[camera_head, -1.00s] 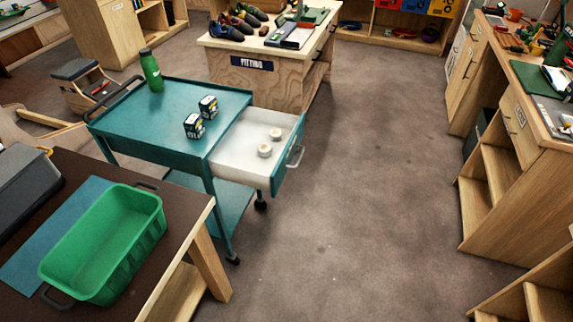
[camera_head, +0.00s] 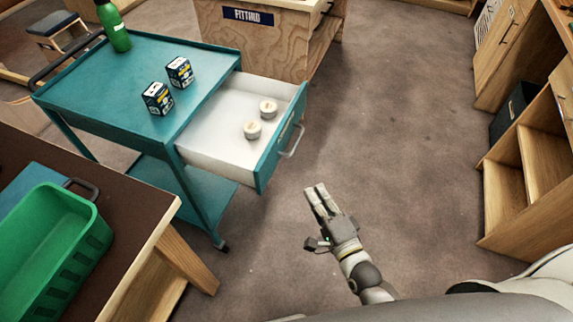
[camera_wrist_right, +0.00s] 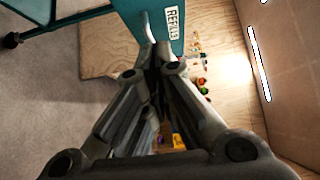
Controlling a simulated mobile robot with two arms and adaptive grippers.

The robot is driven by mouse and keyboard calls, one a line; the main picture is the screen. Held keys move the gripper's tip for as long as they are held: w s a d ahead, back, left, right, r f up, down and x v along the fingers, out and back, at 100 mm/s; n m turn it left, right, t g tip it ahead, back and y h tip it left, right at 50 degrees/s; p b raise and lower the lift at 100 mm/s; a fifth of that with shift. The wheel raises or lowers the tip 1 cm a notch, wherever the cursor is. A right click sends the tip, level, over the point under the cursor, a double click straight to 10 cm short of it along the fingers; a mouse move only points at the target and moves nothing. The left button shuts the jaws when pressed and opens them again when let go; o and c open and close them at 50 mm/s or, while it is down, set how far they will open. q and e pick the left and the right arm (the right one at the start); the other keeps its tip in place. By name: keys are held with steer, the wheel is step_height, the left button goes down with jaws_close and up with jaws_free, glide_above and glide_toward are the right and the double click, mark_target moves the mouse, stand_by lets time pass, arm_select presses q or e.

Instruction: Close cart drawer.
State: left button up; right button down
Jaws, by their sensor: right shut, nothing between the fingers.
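The teal cart (camera_head: 110,80) stands at the left in the head view. Its drawer (camera_head: 215,150) is pulled out to the right, with a white inside and a teal front (camera_head: 268,160) bearing a metal handle (camera_head: 291,141). Two small round white items (camera_head: 252,130) lie in the drawer. My right gripper (camera_head: 317,192) is shut and empty, apart from the drawer front, to its lower right. In the right wrist view the shut fingers (camera_wrist_right: 155,65) show below the drawer front, which carries a "REFILLS" label (camera_wrist_right: 174,20). My left gripper is not in view.
Two small boxes (camera_head: 158,99) and a green bottle (camera_head: 114,27) stand on the cart top. A brown table (camera_head: 130,205) with a green basket (camera_head: 100,230) is at the lower left. Wooden shelves (camera_head: 540,160) line the right. The floor (camera_head: 400,140) between is clear.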

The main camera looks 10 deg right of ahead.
glide_toward(279, 148)
steer(key=w+d, duration=0.2)
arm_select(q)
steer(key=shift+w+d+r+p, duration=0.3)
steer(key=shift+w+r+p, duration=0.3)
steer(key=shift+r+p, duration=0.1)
arm_select(e)
steer(key=shift+w+a+r, duration=0.1)
steer(key=shift+w+a, duration=0.5)
steer(key=shift+a, duration=0.15)
steer(key=shift+w+a, duration=0.55)
steer(key=shift+a, duration=0.2)
